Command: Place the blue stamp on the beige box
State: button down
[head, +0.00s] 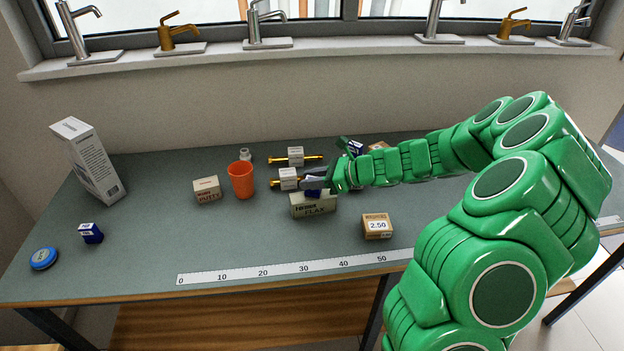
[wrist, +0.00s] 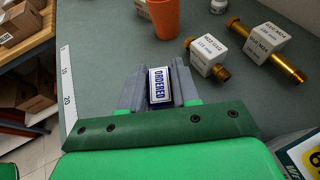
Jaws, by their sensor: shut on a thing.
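My gripper (head: 314,184) is shut on a blue stamp (head: 313,193) with a white top label. In the wrist view the stamp (wrist: 160,87) reads "ORDERED" and sits between the grey fingers (wrist: 160,92). In the head view the stamp is at the top of the beige box (head: 314,208) marked "HEMP FLAX", overlapping its upper edge. I cannot tell whether the stamp touches the box. The box does not show in the wrist view.
An orange cup (head: 241,180) and a "PUTTY" box (head: 207,190) stand to the left. Brass fittings with white tags (head: 289,178) lie just behind the gripper. Another blue stamp (head: 91,233) and a blue tin (head: 43,259) are far left.

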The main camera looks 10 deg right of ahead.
jog(key=shift+f, duration=0.1)
jog(key=c, duration=0.8)
grip_release()
